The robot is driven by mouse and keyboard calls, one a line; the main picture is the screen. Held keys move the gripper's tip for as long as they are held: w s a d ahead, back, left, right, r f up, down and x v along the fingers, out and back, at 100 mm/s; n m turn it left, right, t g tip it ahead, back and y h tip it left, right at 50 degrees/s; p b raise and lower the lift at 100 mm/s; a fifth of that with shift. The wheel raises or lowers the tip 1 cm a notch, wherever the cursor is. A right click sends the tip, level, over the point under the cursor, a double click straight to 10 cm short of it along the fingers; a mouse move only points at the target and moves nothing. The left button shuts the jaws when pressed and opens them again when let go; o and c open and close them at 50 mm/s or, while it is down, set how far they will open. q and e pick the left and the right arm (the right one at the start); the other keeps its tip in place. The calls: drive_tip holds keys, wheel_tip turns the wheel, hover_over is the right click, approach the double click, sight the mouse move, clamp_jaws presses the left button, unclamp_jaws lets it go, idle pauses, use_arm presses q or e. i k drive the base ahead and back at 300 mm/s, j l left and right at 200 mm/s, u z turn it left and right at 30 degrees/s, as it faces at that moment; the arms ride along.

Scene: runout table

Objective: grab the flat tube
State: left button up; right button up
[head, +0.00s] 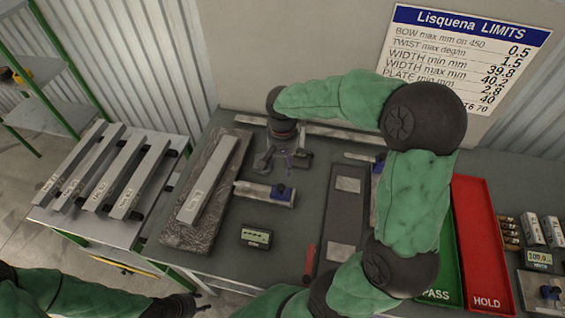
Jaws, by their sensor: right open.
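A long grey tube (207,180) with a white label lies flat on a dark stone slab (176,217) at the left of the workbench. Several similar labelled tubes (120,178) lie side by side on a side table further left. I cannot tell from their shape which one is "the flat tube". My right gripper (283,162) points down over the bench, right of the slab and apart from the tube. It is open and appears empty. My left gripper (190,304) is low at the bottom left, in front of the bench; its fingers are too dark to read.
A caliper-like tool (264,194) and a small display (256,236) lie right of the slab. Green (447,262) and red (482,245) trays stand at the right. A limits sign (465,55) hangs behind.

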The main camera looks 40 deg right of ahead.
sight(190, 213)
drive_tip(key=k+j, duration=0.8)
drive_tip(key=j, duration=0.15)
